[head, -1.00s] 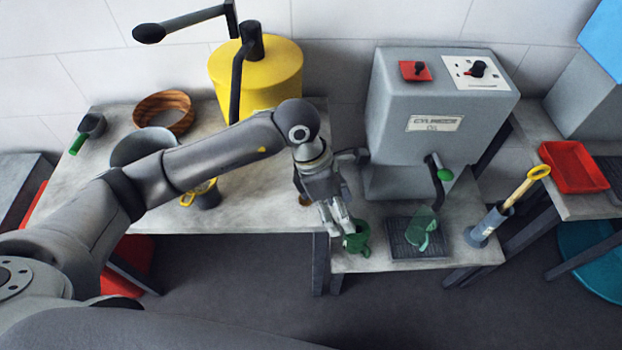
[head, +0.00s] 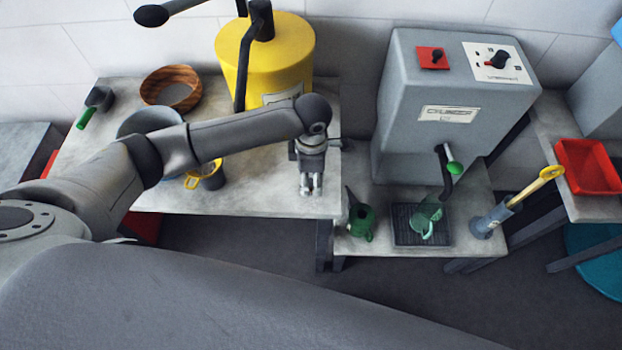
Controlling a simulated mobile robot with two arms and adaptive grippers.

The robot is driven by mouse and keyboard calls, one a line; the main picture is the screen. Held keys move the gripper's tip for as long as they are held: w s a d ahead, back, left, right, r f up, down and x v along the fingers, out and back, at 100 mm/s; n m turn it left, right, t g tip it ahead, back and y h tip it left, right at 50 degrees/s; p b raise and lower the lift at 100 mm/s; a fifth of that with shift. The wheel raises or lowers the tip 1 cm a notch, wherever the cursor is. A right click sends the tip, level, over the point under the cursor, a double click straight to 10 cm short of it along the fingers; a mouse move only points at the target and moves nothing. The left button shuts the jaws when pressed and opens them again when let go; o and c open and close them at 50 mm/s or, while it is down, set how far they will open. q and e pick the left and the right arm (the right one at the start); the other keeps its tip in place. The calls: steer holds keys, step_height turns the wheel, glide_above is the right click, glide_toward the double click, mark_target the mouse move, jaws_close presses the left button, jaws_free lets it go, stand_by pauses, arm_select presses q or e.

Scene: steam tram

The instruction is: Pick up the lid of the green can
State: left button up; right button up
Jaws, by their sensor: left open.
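The green can (head: 361,222) with a thin dark spout stands on the low stand at the front left of the grey machine. Its top looks dark, and I cannot make out a separate lid at this size. My left gripper (head: 311,188) points down over the right end of the grey table, to the left of the can and apart from it. It is open, and I see nothing held between its fingers. The table just behind it is hidden. My right gripper is not in view.
The grey machine (head: 450,100) rises behind the can. A clear greenish jug (head: 427,218) stands on a dark grate (head: 408,238) right of the can. A yellow-handled tool leans in a grey holder (head: 487,220). A yellow tank (head: 265,62) and bowls stand on the left table.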

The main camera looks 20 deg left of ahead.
arm_select(q)
step_height(320, 180, down, 2)
steer(key=shift+f, duration=0.25)
steer(key=shift+c, duration=0.5)
steer(key=c, duration=0.7)
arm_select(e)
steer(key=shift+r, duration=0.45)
arm_select(q)
steer(key=shift+r, duration=0.1)
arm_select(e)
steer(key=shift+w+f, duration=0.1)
